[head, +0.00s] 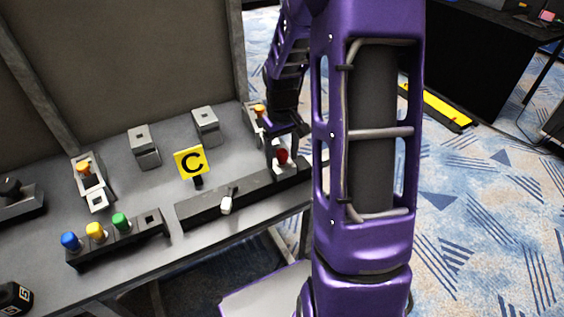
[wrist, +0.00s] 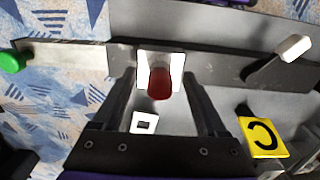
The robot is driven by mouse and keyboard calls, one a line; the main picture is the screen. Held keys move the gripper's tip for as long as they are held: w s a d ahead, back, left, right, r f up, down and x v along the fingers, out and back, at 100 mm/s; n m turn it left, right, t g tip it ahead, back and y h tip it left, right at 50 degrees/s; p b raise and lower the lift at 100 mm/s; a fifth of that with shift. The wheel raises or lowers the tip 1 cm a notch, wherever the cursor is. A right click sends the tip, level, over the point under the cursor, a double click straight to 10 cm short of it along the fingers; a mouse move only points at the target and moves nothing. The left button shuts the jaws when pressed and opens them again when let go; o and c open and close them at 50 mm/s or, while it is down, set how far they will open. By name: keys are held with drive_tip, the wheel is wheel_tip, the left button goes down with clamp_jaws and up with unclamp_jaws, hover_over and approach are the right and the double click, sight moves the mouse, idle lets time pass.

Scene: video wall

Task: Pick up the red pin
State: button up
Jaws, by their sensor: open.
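The red pin (head: 282,156) stands near the right end of a long dark bar on the grey bench, partly hidden by my gripper in the head view. In the wrist view the red pin (wrist: 160,84) shows as a dark red cylinder in front of a white plate (wrist: 146,62). My gripper (wrist: 160,76) is open, with one finger on each side of the pin and a visible gap to each. In the head view my gripper (head: 281,143) is over the pin's place. I cannot tell how far the fingertips reach down along the pin.
The dark bar (head: 205,208) carries a white-handled lever (head: 227,203). A yellow C sign (head: 191,162) stands behind it. A rack (head: 135,236) with blue, yellow and green pins is at left. An orange-topped fixture (head: 258,111) is close behind my gripper.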

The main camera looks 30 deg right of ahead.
clamp_jaws()
idle(0.3)
wheel_tip(320, 180, up, 10)
drive_tip(key=shift+p, duration=1.05)
